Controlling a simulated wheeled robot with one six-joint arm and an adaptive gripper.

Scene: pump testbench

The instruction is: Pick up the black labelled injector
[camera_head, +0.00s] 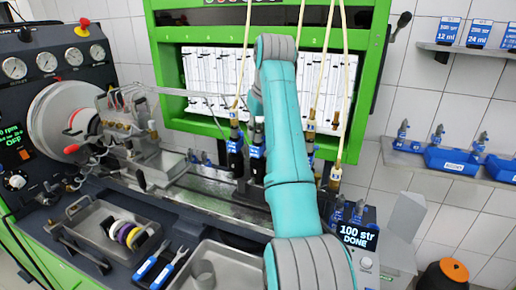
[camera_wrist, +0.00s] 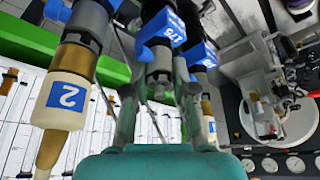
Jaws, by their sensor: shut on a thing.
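A black injector with a blue label (camera_wrist: 161,62) is between the two fingers of my gripper (camera_wrist: 157,82) in the wrist view. My gripper is shut on it; the label's marking is only partly readable. In the head view, a dark injector with blue label (camera_head: 258,152) stands upright just left of my teal arm, which hides most of the gripper there. A similar injector (camera_head: 235,150) stands close to its left, with a hose at its top. I cannot tell whether the held injector touches the bench.
An amber-and-clear nozzle labelled 2 (camera_wrist: 68,92) hangs close beside my gripper in the wrist view. Hoses (camera_head: 328,60) hang from the green frame (camera_head: 165,105). A grey tray (camera_head: 225,265) and spanners (camera_head: 165,268) lie in front. Blue bins (camera_head: 452,161) sit on the right shelf.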

